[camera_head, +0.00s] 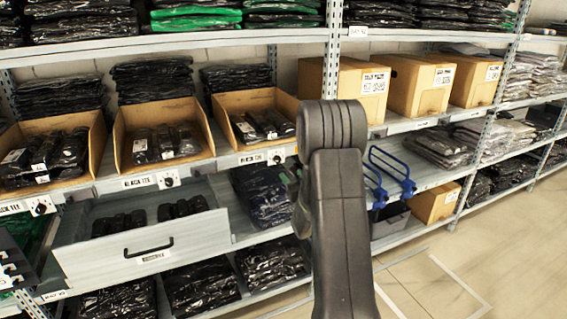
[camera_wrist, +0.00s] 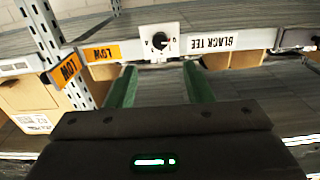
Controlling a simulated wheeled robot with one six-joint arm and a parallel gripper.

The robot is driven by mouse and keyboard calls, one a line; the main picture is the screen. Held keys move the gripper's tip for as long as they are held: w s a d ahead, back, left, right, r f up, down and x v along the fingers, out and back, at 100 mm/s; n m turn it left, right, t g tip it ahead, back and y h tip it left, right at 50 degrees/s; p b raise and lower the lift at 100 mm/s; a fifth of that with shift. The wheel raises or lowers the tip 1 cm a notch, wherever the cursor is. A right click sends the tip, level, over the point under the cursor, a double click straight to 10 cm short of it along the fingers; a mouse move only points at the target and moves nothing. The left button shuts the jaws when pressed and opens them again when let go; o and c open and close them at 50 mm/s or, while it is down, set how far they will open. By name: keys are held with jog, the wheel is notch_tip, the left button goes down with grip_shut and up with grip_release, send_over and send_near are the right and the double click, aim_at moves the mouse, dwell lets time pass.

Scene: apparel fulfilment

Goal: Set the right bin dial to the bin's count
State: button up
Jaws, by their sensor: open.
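The right bin (camera_head: 225,122) is an open cardboard bin on the middle shelf with several dark packed tees in it; I cannot count them exactly. Its dial (camera_head: 276,157) sits on the shelf edge right of a BLACK TEE label (camera_head: 251,158). In the wrist view this dial (camera_wrist: 161,42) is a white plate with a black knob, seen upside down; its setting is too small to read. My gripper (camera_wrist: 160,72) has two green fingers, open and apart, pointing at the dial with the knob between their lines and nothing held. In the head view my arm mostly hides the gripper.
Left of it stand a middle bin (camera_head: 118,142) and a left bin (camera_head: 97,150) with their own dials. A grey drawer (camera_head: 80,262) is pulled out below. Orange LOW tags (camera_wrist: 103,53) hang beside the dial. Blue hooks (camera_head: 392,165) stick out right of my arm.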

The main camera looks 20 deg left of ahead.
aim_at(279, 161)
jog(key=p+x, duration=0.1)
jog(key=x, duration=1)
jog(key=shift+p, duration=0.35)
jog(key=c, duration=1)
